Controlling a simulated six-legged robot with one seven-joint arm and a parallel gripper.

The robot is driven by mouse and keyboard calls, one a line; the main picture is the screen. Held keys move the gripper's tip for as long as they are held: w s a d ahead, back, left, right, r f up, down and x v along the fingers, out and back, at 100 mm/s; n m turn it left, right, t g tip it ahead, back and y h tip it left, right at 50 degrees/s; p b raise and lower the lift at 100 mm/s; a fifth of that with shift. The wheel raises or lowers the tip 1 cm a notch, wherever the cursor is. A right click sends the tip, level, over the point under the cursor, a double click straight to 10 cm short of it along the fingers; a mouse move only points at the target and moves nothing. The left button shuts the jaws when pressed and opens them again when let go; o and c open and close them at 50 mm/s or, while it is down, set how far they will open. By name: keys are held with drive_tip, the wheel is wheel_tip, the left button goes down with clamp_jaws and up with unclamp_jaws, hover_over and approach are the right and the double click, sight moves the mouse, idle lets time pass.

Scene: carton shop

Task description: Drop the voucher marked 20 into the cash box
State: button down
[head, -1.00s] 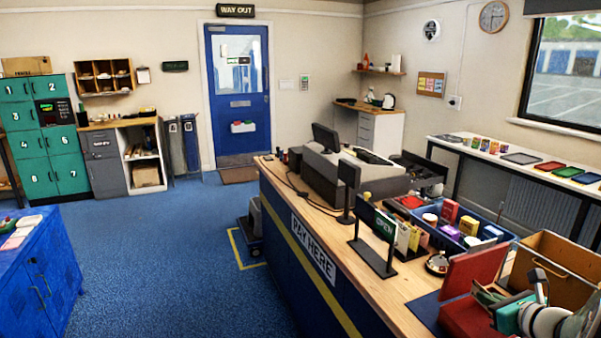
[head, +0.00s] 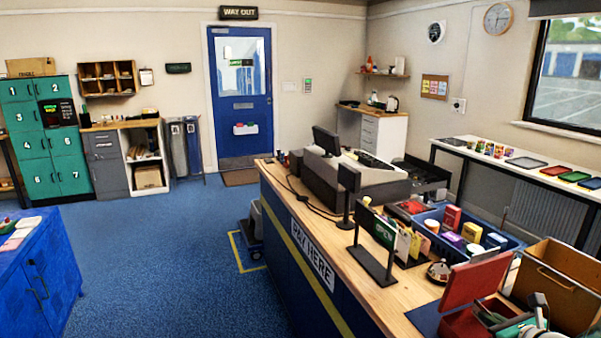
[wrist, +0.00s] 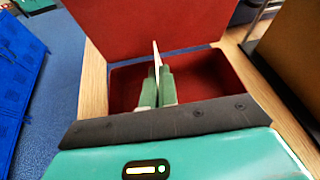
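The red cash box (wrist: 205,85) stands open on the counter, its lid raised on the far side in the wrist view. In the head view its red lid (head: 475,280) shows at the lower right. My gripper (wrist: 157,80) is over the box's opening, its green fingers closed on a thin pale card, the voucher (wrist: 156,54). The voucher stands edge-on between the fingers, so its number cannot be read. In the head view my gripper (head: 490,314) is low at the box, partly cut off by the frame's bottom edge.
A brown carton (head: 556,283) stands right of the cash box.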

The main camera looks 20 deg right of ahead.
drive_tip(key=shift+f, duration=0.65)
drive_tip(key=shift+w, duration=0.15)
drive_tip(key=c, duration=1.6)
unclamp_jaws()
drive_tip(key=v, duration=1.4)
